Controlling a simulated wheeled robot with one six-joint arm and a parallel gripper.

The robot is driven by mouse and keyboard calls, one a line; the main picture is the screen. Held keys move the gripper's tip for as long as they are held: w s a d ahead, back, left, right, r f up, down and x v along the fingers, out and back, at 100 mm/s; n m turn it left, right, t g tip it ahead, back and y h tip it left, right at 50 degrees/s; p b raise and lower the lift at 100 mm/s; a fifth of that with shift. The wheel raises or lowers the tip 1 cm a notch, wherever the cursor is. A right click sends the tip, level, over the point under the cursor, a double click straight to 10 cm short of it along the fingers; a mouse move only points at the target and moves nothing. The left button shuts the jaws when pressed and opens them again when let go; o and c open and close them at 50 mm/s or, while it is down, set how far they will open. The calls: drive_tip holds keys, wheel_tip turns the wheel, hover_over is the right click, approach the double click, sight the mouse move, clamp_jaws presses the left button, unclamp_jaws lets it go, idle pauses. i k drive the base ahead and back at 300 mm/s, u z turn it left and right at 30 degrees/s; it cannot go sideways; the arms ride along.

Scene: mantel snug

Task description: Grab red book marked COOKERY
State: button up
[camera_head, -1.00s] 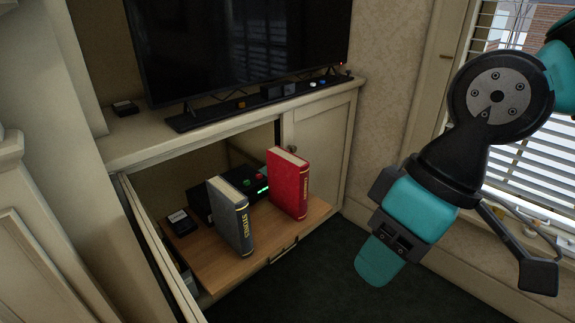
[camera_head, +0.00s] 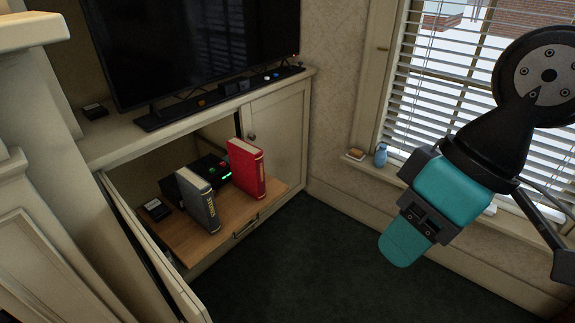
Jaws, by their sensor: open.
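A red book (camera_head: 244,170) stands upright on a wooden pull-out shelf (camera_head: 200,241) in the open cabinet, left of centre. The lettering on its spine is too small to read. A grey book (camera_head: 196,203) with a lettered spine stands upright to its left, with a gap between them. My gripper (camera_head: 404,248) hangs at the right over the dark floor, well apart from both books. It is open and nothing shows in it. Its fingers are seen partly edge-on.
A small dark box (camera_head: 157,209) lies left. An open cabinet door (camera_head: 150,250) stands at the left. A blue vase (camera_head: 380,155) is on the windowsill. The carpet (camera_head: 310,260) is clear.

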sight(246, 161)
drive_tip(key=z, duration=0.6)
drive_tip(key=i, duration=2.7)
drive_tip(key=u, duration=2.75)
